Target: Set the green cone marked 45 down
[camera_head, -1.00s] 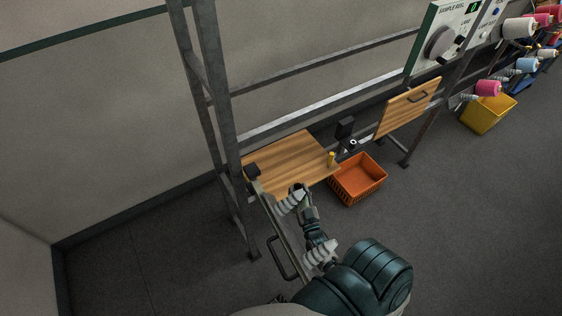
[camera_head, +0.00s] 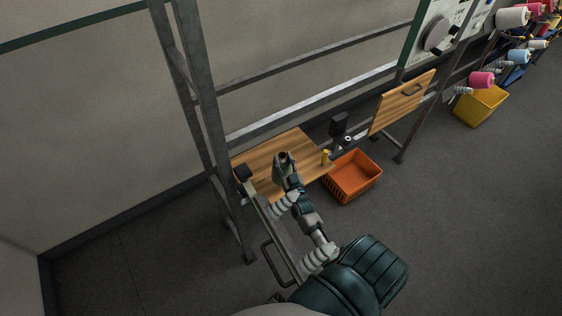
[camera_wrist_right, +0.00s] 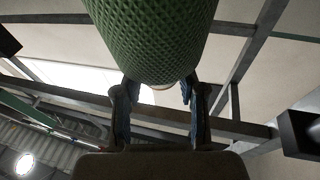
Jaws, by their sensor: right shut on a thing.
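The green cone (camera_wrist_right: 150,35) fills the top middle of the right wrist view, with a ribbed, wound surface. My right gripper (camera_wrist_right: 158,90) is shut on its narrow lower end, one dark blue finger on each side. No 45 marking can be read. In the head view my right gripper (camera_head: 286,172) is over the wooden board (camera_head: 258,161); the cone there is small and partly merged with the gripper. I cannot tell whether the cone touches the board. My left gripper is not in view.
A small yellow item (camera_head: 325,157) stands at the board's right edge. An orange basket (camera_head: 354,196) is on the floor to the right. A tilted wooden panel (camera_head: 402,102), a yellow bin (camera_head: 480,106) and yarn cones (camera_head: 512,16) are farther right.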

